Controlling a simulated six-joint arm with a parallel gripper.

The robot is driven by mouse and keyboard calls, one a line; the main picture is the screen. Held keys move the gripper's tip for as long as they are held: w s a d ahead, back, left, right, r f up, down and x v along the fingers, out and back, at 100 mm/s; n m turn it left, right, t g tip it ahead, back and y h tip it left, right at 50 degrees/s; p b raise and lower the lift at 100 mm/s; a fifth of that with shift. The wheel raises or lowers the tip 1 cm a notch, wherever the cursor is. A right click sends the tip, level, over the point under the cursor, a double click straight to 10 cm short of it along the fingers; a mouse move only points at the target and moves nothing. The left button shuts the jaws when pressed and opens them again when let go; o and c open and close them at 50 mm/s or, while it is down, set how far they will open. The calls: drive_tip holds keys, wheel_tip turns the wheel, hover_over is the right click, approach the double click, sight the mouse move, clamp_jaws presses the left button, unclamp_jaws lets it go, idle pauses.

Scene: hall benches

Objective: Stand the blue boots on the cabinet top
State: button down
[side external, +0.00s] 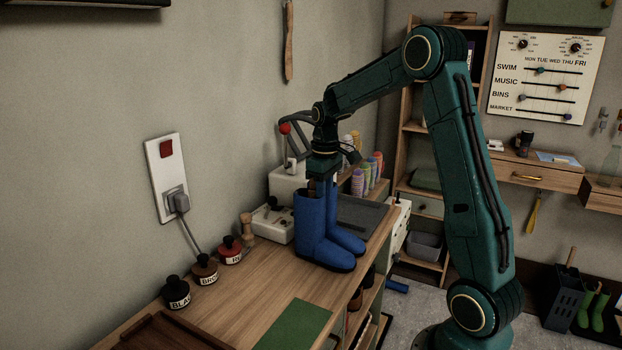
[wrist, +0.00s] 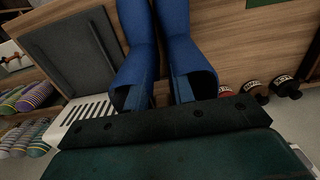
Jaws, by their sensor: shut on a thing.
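The blue boots (side external: 322,235) are upright side by side at the cabinet top (side external: 255,285), toes to the lower right. Their soles appear to meet the wood, though I cannot tell if they bear on it. My gripper (side external: 321,184) points down at the boot tops and is shut on the boots; its fingertips are mostly hidden by the shafts. In the wrist view the two boots (wrist: 188,50) run away from the dark gripper edge, their open tops nearest, with the wood of the cabinet top behind them.
Labelled jars (side external: 230,250) stand left of the boots along the wall. A green mat (side external: 295,325) lies in front and a dark wooden tray (side external: 165,335) at lower left. A grey panel (side external: 360,215), striped rolls (side external: 367,172) and a lever machine (side external: 288,183) are behind. Wood between jars and mat is clear.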

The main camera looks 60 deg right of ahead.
drive_tip(key=shift+f, duration=0.15)
drive_tip(key=c, duration=1.2)
unclamp_jaws()
drive_tip(key=shift+o, duration=0.2)
wheel_tip(320, 180, up, 12)
drive_tip(key=shift+a, duration=0.1)
